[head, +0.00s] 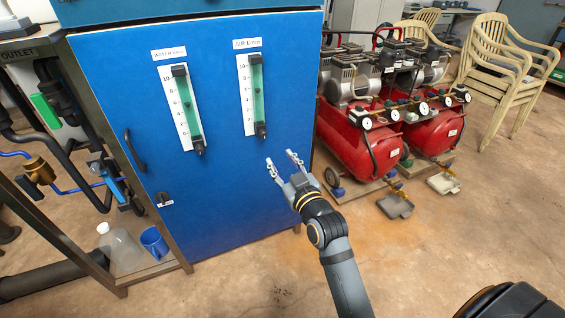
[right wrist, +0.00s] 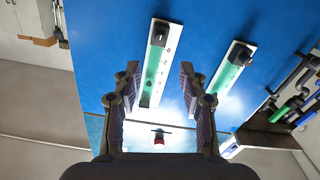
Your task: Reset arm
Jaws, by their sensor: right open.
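My right gripper (head: 281,167) is open and empty. It is in front of the lower right part of the blue cabinet (head: 215,195), below the AIR flow meter (head: 257,95). In the right wrist view its two fingers (right wrist: 158,88) stand apart, with the cabinet face and a flow meter (right wrist: 157,62) between and beyond them. The second flow meter (head: 184,108), labelled WATER, is on the cabinet to the left. No contact between the fingers and the cabinet can be made out. My left gripper is not in view.
Two red air compressors (head: 362,140) stand right of the cabinet, with grey pedals (head: 396,206) on the floor before them. Stacked cream chairs (head: 497,65) stand behind. A black door handle (head: 135,150), pipes, a clear jug (head: 120,249) and a blue cup (head: 154,242) are at left. The front floor is clear.

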